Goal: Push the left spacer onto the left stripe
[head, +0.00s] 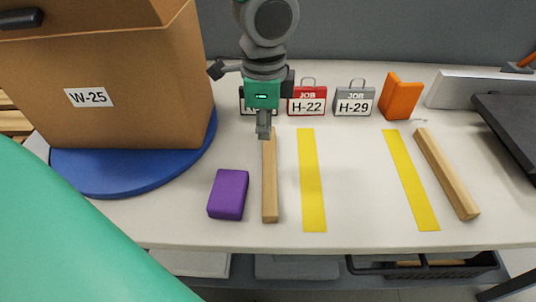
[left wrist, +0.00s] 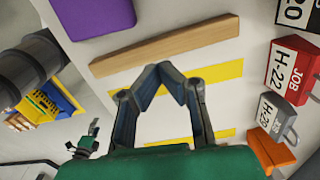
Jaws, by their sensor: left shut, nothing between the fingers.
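The left spacer (head: 270,188) is a light wooden bar lying lengthwise just left of the yellow left stripe (head: 312,185), with a narrow gap of white table between them. My left gripper (head: 263,134) points down at the spacer's far end and hides that end. Its fingers are shut and empty. In the left wrist view the fingertips (left wrist: 160,70) overlap the left stripe (left wrist: 225,70), beside the spacer (left wrist: 165,44). I cannot tell whether they touch anything. What looks like my right gripper (left wrist: 88,140) is small at the lower left there; its jaws are unclear.
A purple block (head: 228,194) lies left of the spacer. A cardboard box (head: 120,90) stands on a blue disc (head: 130,178). The right stripe (head: 410,180) and right spacer (head: 446,172) lie rightward. Job tags (head: 307,100) and an orange block (head: 401,97) stand behind.

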